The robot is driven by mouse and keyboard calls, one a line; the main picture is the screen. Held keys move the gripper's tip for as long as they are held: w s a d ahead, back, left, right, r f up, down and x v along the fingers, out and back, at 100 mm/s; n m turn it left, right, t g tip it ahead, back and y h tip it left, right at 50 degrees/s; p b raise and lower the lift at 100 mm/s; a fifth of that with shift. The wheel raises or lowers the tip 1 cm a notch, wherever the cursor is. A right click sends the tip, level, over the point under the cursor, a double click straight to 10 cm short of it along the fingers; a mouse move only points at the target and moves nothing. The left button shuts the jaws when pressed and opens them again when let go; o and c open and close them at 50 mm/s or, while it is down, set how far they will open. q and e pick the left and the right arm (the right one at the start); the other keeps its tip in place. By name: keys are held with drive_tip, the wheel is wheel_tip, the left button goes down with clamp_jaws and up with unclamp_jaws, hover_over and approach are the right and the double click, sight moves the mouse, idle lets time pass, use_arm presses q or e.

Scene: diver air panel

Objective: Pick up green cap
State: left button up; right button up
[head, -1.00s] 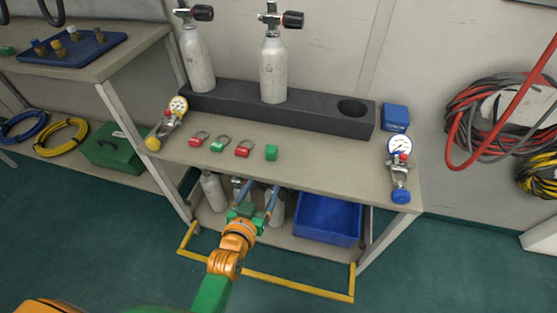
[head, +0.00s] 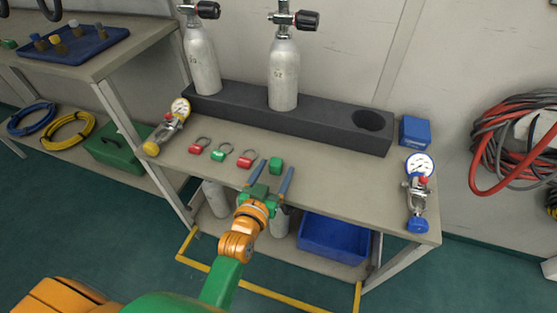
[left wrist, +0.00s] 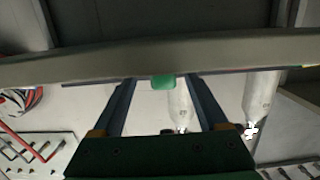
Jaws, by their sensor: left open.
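A small plain green cap (head: 276,165) stands on the bench near its front edge. It also shows in the left wrist view (left wrist: 163,83), in the gap between the fingertips. A second green piece (head: 218,155) with a wire loop lies further left, between two red looped pieces (head: 199,146) (head: 245,162). My left gripper (head: 273,175) is open, its two fingers pointing at the plain green cap from the front. In the left wrist view the gripper (left wrist: 160,80) holds nothing; I cannot tell whether the fingertips touch the cap. My right gripper is out of view.
Gauges lie left (head: 173,122) and right (head: 418,190) on the bench (head: 330,185). A dark rack (head: 325,124) behind holds two cylinders (head: 202,60) (head: 283,75) and has an empty hole. A blue box (head: 415,131) stands at the right. A blue bin (head: 335,236) sits below.

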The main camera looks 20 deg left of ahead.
use_arm(q)
drive_tip(key=w, duration=0.2)
drive_tip(key=w+f+b, duration=0.1)
drive_tip(key=w, duration=0.2)
drive_tip(key=shift+w+a+b, duration=0.15)
drive_tip(key=shift+w+b, duration=0.05)
drive_tip(key=shift+b, duration=0.1)
drive_tip(key=shift+w, duration=0.1)
drive_tip(key=shift+r, duration=0.1)
drive_tip(key=shift+c, duration=0.9)
clamp_jaws()
